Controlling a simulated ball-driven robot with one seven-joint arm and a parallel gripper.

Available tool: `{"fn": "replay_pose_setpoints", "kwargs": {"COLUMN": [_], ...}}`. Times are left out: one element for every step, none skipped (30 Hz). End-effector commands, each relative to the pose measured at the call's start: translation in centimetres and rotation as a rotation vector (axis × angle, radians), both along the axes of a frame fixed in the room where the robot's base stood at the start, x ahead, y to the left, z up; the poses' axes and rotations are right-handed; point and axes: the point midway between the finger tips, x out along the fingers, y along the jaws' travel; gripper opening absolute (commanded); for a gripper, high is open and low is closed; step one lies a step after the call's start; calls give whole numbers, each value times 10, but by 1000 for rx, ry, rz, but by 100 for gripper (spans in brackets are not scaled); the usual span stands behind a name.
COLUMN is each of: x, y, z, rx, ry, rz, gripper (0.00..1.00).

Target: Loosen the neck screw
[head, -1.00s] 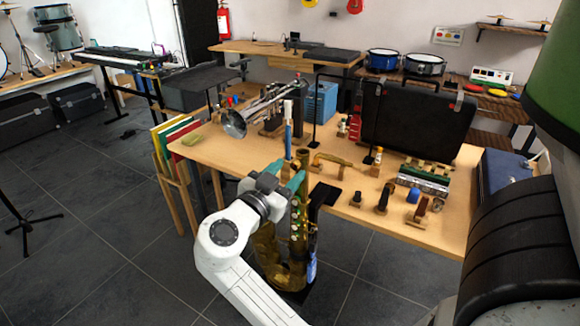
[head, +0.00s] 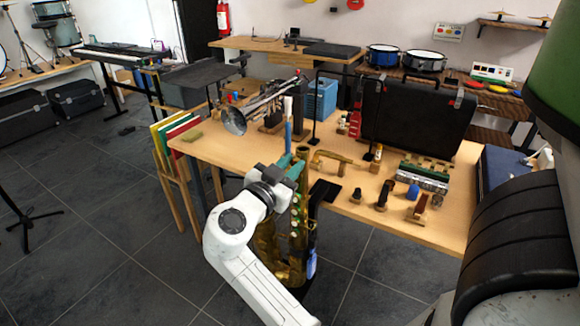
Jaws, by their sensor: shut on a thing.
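A brass saxophone body (head: 297,238) stands upright in front of the table, its open top tube (head: 302,152) rising just above the tabletop edge. My gripper (head: 292,171), with teal fingers, is at the upper part of the saxophone, beside the top tube. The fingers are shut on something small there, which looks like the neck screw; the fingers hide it. The curved brass neck (head: 333,157) lies apart on a rest on the table, to the right of the tube.
The wooden table (head: 235,155) holds a trumpet (head: 262,103), a black case (head: 415,117), a blue crate (head: 319,98) and several small parts at the right. A black pad (head: 325,190) is close to the saxophone. Coloured folders (head: 178,128) stand at the table's left end.

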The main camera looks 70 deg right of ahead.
Motion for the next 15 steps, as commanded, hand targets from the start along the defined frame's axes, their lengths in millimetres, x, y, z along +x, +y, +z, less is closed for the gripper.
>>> {"fn": "replay_pose_setpoints", "kwargs": {"x": [0,0,0,0,0,0,0,0,0,0,0,0,0,0,0], "y": [0,0,0,0,0,0,0,0,0,0,0,0,0,0,0], "z": [0,0,0,0,0,0,0,0,0,0,0,0,0,0,0], "rx": [0,0,0,0,0,0,1,2,3,4,6,9,11,15,19], "ry": [0,0,0,0,0,2,4,7,14,19,26,38,49,61,81], "rz": [0,0,0,0,0,0,0,0,1,1,1,1,1,1,1], "gripper": [0,0,0,0,0,0,0,0,0,0,0,0,0,0,0]}}
